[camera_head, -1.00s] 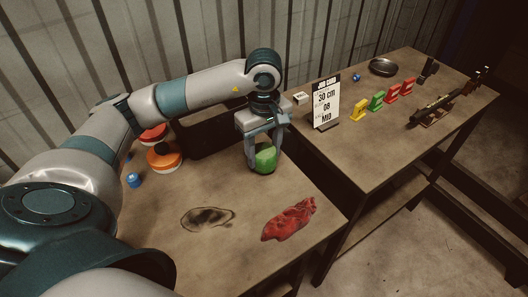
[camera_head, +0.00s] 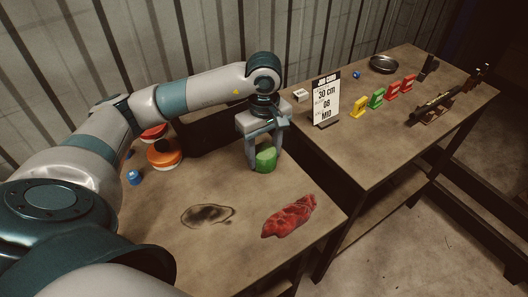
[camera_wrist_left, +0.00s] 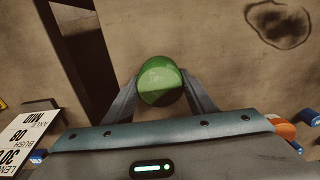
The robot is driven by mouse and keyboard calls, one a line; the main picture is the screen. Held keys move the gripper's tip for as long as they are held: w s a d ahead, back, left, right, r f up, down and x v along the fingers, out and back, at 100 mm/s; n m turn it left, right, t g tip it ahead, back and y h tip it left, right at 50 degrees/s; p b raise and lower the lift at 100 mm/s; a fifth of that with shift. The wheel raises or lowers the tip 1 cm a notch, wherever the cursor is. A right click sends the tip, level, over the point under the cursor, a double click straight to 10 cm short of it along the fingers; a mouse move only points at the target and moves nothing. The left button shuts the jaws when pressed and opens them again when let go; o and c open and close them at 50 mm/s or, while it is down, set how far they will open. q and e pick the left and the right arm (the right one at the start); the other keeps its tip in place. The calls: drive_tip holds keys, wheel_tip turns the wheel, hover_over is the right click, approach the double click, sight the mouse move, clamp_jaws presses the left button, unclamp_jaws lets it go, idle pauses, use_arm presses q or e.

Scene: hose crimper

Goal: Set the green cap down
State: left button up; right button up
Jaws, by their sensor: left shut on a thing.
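The green cap (camera_head: 266,159) is between the fingers of my left gripper (camera_head: 265,156), over the back right part of the near table (camera_head: 225,185). My left gripper is shut on it, with a finger on either side, and points down. In the left wrist view the green cap (camera_wrist_left: 160,80) shows its round top between the two fingertips (camera_wrist_left: 160,88). The cap is at or just above the table top; I cannot tell whether it touches. My right gripper is not in view.
An orange-and-white round piece (camera_head: 164,154) and a blue piece (camera_head: 134,177) lie at left. A red cloth (camera_head: 289,215) and a dark stain (camera_head: 207,215) are in front. The far table holds a job card (camera_head: 326,101), colored pieces (camera_head: 377,98) and a dark dish (camera_head: 383,64).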

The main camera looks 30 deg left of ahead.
sight(264, 151)
use_arm(q)
drive_tip(key=o, duration=1)
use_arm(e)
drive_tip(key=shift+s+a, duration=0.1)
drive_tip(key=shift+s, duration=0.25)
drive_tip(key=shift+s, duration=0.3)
use_arm(q)
drive_tip(key=shift+r, duration=0.15)
wheel_tip(264, 151, up, 2)
drive_tip(key=shift+r+b, duration=0.1)
drive_tip(key=shift+b, duration=0.2)
wheel_tip(264, 151, up, 3)
drive_tip(key=shift+b, duration=0.45)
wheel_tip(264, 151, up, 7)
drive_tip(key=shift+b, duration=0.35)
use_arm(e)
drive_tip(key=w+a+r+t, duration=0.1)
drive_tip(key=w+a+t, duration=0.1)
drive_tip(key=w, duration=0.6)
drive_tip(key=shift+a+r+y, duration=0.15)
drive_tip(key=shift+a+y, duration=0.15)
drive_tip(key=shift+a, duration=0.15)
